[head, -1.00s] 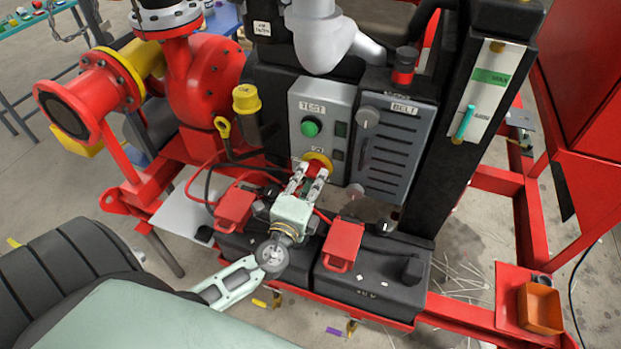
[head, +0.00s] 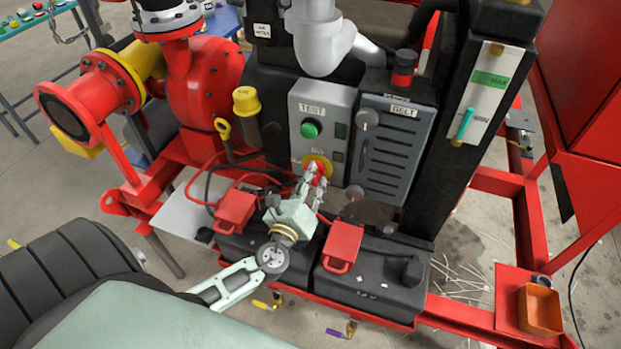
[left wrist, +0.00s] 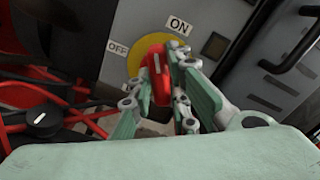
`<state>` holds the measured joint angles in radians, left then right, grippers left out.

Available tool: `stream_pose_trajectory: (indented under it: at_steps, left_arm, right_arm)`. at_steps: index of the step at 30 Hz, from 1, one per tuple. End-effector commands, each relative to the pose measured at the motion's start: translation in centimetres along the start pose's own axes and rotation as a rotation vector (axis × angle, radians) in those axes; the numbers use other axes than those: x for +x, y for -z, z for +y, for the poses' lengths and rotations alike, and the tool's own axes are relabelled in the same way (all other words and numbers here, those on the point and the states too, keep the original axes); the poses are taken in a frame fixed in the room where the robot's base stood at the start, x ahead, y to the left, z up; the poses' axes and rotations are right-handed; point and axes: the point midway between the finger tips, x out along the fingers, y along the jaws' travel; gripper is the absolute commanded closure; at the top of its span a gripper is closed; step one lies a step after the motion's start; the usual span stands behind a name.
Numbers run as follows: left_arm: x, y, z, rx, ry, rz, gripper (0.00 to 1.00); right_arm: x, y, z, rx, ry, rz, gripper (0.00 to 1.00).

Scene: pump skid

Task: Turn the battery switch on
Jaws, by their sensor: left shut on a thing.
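The battery switch is a red handle (left wrist: 156,82) on a round yellow plate (left wrist: 146,50), low on the grey TEST panel (head: 322,110). In the left wrist view an OFF label (left wrist: 118,47) is to its left and an ON label (left wrist: 179,25) to its upper right. The handle stands roughly upright there, its white mark between the two labels. My left gripper (head: 317,182) is shut on the handle, a finger on each side. It hides much of the switch in the head view (head: 318,166). My right gripper is not in view.
A green button (head: 311,129) is above the switch. The BELT panel (head: 395,150) with its grey knob (head: 367,118) stands to the right. Black batteries with red covers (head: 343,243) sit below, near my left arm. Red cables run left of the switch.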

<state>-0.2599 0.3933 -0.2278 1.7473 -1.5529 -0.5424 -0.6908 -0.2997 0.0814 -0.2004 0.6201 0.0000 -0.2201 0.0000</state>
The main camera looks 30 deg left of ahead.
Motion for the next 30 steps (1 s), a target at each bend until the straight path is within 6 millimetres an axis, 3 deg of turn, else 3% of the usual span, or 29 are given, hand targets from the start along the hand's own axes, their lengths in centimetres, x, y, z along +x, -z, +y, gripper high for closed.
stream_pose_trajectory:
  at_steps: [15, 30]
  left_arm:
    - [0.0, 0.0, 0.0, 0.418, -0.001, 0.002, 1.0]
    - [0.0, 0.1, 0.0, 0.556, 0.001, 0.002, 1.0]
  right_arm:
    - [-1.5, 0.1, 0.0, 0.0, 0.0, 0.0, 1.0]
    - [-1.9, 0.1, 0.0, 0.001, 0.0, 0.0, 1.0]
